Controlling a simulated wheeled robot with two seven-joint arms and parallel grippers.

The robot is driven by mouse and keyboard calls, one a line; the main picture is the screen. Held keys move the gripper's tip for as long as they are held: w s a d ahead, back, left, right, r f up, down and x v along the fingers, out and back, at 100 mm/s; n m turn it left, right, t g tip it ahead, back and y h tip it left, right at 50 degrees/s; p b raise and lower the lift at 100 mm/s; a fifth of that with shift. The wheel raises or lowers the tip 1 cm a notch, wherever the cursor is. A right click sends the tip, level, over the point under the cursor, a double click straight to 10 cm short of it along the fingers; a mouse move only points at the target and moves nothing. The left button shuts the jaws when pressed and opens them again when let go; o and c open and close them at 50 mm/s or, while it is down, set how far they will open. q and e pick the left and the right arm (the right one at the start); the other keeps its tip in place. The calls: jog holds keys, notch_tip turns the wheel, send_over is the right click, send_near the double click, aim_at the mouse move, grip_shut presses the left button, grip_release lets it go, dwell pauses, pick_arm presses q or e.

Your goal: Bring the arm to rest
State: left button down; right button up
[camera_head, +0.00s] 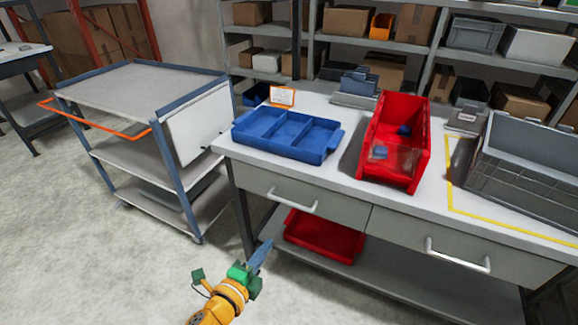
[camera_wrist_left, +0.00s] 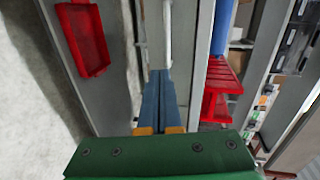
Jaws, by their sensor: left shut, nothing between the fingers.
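My left gripper (camera_head: 262,254) is in front of the table, lower than its top, with blue fingers on a green and orange wrist. The fingers are shut together with nothing between them. In the left wrist view the shut fingers (camera_wrist_left: 160,98) point toward the table's drawer front. The gripper is apart from the table and touches nothing that I can see. My right gripper does not show in either view.
The white table (camera_head: 345,190) holds a blue divided tray (camera_head: 290,151), a red bin (camera_head: 383,167) with blue pieces and a grey crate (camera_head: 522,185). A red tray (camera_head: 322,240) lies on the lower shelf. A cart (camera_head: 140,92) stands left. Open floor lies in front.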

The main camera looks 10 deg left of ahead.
pick_arm(q)
jog(key=s+a+f+n+g+y, duration=0.1)
jog(key=s+a+f+n+g, duration=0.15)
jog(key=f, duration=0.45)
jog(key=s+a+f+n+g+y, duration=0.2)
jog(key=s+a+f+n, duration=0.15)
jog(key=f, duration=0.35)
jog(key=s+a+f+n+g+y, duration=0.1)
jog(key=s+a+f+n+g, duration=0.2)
jog(key=f, duration=0.4)
jog(key=s+f+n+g, duration=0.3)
jog(key=s+f+n, duration=0.2)
jog(key=s, duration=0.8)
jog(key=s+f+n+g+y, duration=0.1)
jog(key=s+f+n+g, duration=0.2)
jog(key=s, duration=1.1)
notch_tip(320, 180, down, 4)
jog(key=shift+a+r+n, duration=0.1)
jog(key=shift+a+n, duration=0.1)
jog(key=shift+n, duration=0.8)
